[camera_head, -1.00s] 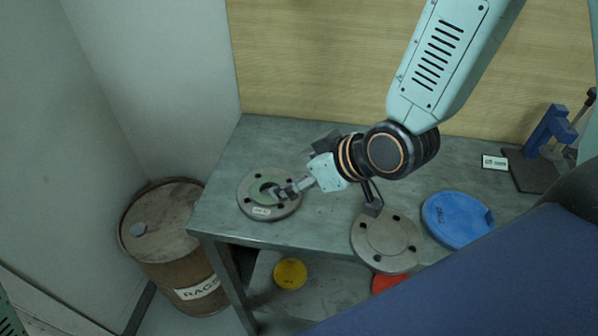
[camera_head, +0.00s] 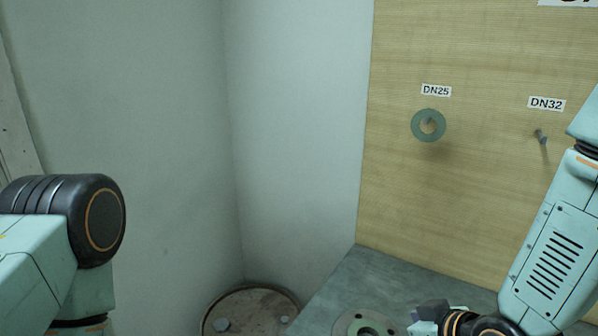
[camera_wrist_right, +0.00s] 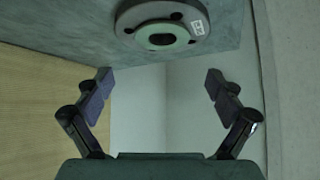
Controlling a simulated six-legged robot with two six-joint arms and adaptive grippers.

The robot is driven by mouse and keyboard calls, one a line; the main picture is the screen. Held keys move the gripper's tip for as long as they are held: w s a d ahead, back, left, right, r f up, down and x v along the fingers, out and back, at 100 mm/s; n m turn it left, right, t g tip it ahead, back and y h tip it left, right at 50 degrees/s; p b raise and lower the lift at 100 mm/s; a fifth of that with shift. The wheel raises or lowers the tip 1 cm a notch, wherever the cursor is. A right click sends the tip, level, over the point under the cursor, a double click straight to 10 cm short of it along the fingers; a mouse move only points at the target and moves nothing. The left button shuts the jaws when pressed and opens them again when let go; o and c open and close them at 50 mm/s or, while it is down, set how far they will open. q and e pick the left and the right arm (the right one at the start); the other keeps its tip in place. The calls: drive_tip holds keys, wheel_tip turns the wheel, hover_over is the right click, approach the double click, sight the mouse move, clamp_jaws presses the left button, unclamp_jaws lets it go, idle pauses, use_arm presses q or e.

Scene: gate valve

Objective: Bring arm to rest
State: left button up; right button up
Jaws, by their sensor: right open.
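My right arm (camera_head: 553,250) comes in from the right in the head view. Its gripper is low in that view, just right of a round grey flange (camera_head: 343,327), and mostly cut off by the bottom edge. In the right wrist view my right gripper (camera_wrist_right: 160,84) is open, with nothing between its fingers. The flange (camera_wrist_right: 124,22), with a greenish ring (camera_wrist_right: 141,38) in its middle, lies on the bench ahead of the fingers, apart from them. My left arm (camera_head: 70,235) shows at the left of the head view; its gripper is out of view.
The grey bench (camera_head: 372,275) stands against a wooden board (camera_head: 480,200). A green gasket (camera_head: 415,135) hangs under the DN25 label (camera_head: 436,90); the DN32 peg (camera_head: 541,137) is bare. A rusty drum (camera_head: 255,312) stands left of the bench, by pale walls.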

sight(361, 328)
drive_tip(key=x, duration=0.9)
drive_tip(key=shift+a+f, duration=0.1)
drive_tip(key=shift+a, duration=0.05)
drive_tip(key=shift+s, duration=0.1)
